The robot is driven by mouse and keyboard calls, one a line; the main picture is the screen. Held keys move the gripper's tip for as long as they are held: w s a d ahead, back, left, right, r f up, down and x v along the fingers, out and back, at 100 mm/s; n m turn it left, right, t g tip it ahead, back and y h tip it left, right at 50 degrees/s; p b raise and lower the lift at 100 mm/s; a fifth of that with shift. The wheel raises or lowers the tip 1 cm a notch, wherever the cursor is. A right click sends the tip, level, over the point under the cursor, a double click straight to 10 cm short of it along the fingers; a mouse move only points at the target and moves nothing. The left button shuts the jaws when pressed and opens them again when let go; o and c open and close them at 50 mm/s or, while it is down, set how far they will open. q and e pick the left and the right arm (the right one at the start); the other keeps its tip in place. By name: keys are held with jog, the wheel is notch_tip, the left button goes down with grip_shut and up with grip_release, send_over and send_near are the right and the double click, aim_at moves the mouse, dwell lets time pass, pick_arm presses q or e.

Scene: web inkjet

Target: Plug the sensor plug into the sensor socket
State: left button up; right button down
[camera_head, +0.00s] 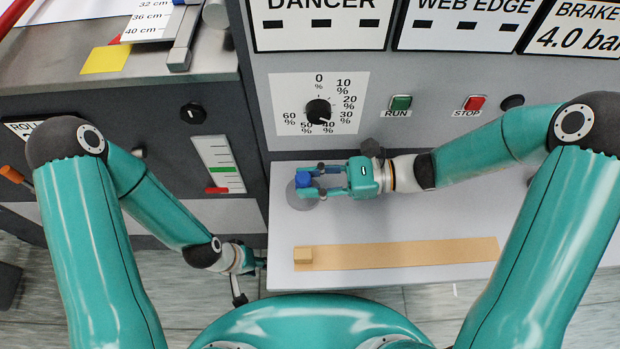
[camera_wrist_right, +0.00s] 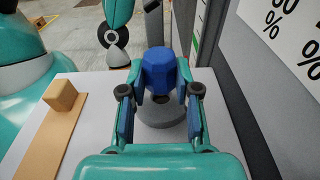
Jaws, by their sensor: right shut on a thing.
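A blue faceted plug (camera_head: 303,179) is between the fingertips of my right gripper (camera_head: 308,182), which is shut on it. The plug also shows in the right wrist view (camera_wrist_right: 160,70), with a finger on each side. A round grey piece (camera_head: 293,197), seemingly the sensor socket, is on the pale shelf under the plug and fingertips. It also shows below the plug in the right wrist view (camera_wrist_right: 165,134). Whether plug and socket touch is hidden. My left gripper (camera_head: 258,264) hangs by the shelf's left front corner, too small to read.
The pale shelf (camera_head: 400,222) carries a long tan strip (camera_head: 400,254) with a raised block at its left end. Behind stands a panel with a dial (camera_head: 318,111), a green RUN button (camera_head: 401,102) and a red STOP button (camera_head: 474,102). The shelf between gripper and strip is clear.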

jog(key=shift+f+b, duration=0.65)
jog(key=shift+f, duration=0.2)
dwell(0.4)
jog(key=shift+r, duration=0.1)
jog(key=shift+r+p, duration=0.55)
jog(key=shift+f+b, duration=0.4)
jog(key=shift+f, duration=0.25)
dwell(1.5)
jog(key=c, duration=0.7)
grip_release()
jog(key=shift+c, duration=0.2)
